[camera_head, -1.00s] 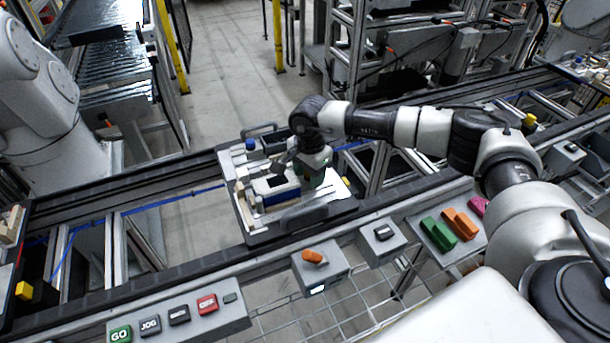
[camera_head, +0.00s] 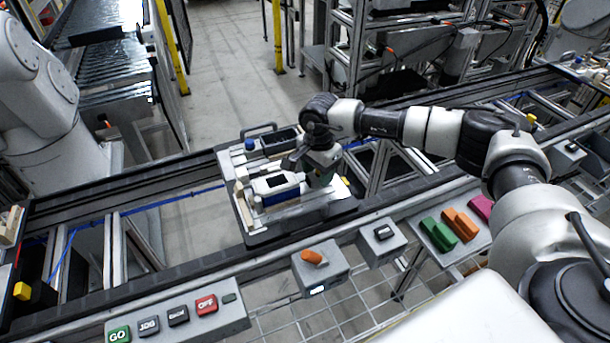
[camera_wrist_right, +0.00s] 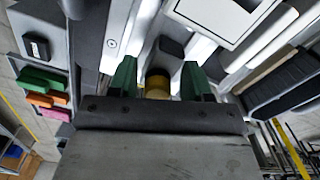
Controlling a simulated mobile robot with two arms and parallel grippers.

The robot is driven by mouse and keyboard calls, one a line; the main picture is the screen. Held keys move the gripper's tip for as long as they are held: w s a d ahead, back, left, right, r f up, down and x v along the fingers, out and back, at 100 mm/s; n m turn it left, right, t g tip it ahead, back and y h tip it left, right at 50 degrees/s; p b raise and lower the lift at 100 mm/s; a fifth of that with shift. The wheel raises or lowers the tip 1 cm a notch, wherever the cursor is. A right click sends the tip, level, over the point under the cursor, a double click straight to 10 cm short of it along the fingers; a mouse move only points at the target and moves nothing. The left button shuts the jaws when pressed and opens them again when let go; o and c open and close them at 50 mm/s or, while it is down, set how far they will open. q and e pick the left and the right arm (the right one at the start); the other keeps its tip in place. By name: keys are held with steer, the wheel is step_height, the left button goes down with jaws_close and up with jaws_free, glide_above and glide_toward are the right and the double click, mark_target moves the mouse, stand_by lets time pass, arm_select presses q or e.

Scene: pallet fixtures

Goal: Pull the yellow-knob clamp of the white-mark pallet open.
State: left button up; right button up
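The pallet (camera_head: 262,238) sits on the conveyor rail in the head view, carrying a white block with a dark window (camera_head: 277,188). My right gripper (camera_head: 322,180) is over the pallet's right part and hides the clamp there. In the right wrist view my right gripper (camera_wrist_right: 159,84) is open, with green fingertips apart. The yellow knob (camera_wrist_right: 157,82) shows between the fingertips, with a gap on each side. The white block also shows in the wrist view (camera_wrist_right: 225,15). I cannot make out the pallet's white mark clearly. My left gripper is not in view.
A blue knob (camera_head: 250,144) and a dark bin (camera_head: 279,141) are on the pallet's far side. In front of the conveyor are button boxes, one with an orange switch (camera_head: 312,257), and a tray of green and orange pieces (camera_head: 440,230). A handle (camera_head: 258,129) stands at the pallet's back edge.

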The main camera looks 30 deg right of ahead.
steer(key=shift+r, duration=0.1)
stand_by(0.3)
steer(key=shift+r+p, duration=2.35)
steer(key=shift+r, duration=1.6)
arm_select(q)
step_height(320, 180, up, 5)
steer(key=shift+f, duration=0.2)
